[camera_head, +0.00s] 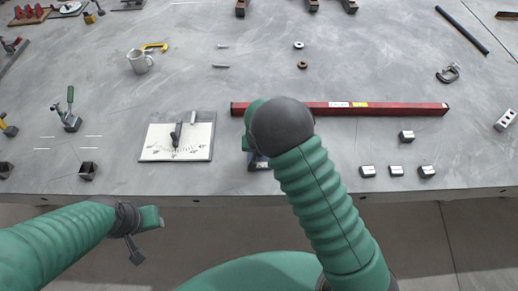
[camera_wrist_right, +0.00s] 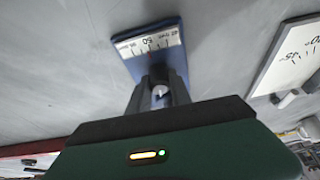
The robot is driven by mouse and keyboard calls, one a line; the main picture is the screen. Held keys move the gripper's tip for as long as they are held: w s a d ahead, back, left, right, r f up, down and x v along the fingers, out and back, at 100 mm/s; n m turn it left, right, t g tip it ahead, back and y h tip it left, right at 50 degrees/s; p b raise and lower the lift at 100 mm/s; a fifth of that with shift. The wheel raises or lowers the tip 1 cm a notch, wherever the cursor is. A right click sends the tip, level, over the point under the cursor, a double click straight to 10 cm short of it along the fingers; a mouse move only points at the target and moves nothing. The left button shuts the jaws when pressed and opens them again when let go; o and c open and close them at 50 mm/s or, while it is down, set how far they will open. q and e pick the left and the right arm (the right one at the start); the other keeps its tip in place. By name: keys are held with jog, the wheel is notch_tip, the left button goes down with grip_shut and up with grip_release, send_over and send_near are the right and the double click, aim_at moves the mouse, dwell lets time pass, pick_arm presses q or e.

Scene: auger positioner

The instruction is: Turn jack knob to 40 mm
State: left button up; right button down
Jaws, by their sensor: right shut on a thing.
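The jack is a blue block with a white millimetre scale (camera_wrist_right: 150,44) in the right wrist view. My right gripper (camera_wrist_right: 160,92) is shut on the small metallic jack knob (camera_wrist_right: 159,92) in front of the scale. In the head view my right arm covers most of the jack, and only a blue part (camera_head: 259,164) shows below the wrist. My left gripper (camera_head: 141,235) hangs in front of the table's front edge, away from the jack.
A white angle-scale plate (camera_head: 190,142) lies left of the jack. A long red bar (camera_head: 380,109) lies behind and to the right. Several small metal blocks (camera_head: 397,171) sit at the right front.

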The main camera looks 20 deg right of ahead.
jog(key=shift+w+d+r+n+y, duration=0.1)
jog(key=shift+n+y, duration=0.15)
jog(key=shift+n, duration=0.35)
jog(key=shift+d+n+y, duration=0.1)
jog(key=shift+n+y, duration=0.15)
jog(key=shift+n, duration=0.35)
jog(key=n+y+p, duration=0.1)
jog(key=n, duration=0.1)
jog(key=shift+a+r+n, duration=0.1)
jog(key=shift+a+n, duration=0.05)
jog(key=shift+n, duration=0.25)
jog(key=n+y+p, duration=0.2)
jog(key=n+p, duration=0.1)
jog(key=n, duration=0.2)
jog(key=n+g, duration=0.1)
jog(key=n, duration=0.2)
jog(key=shift+w+y+p, duration=0.1)
jog(key=shift+y+p, duration=0.3)
jog(key=shift+n+g, duration=0.3)
jog(key=shift+n, duration=0.6)
jog(key=shift+f+n+g+y+b, duration=0.25)
jog(key=shift+n+y+b, duration=0.2)
jog(key=shift+n, duration=0.45)
jog(key=n+g+b, duration=0.2)
jog(key=n, duration=0.3)
jog(key=shift+r+b, duration=0.1)
jog(key=shift+b, duration=0.2)
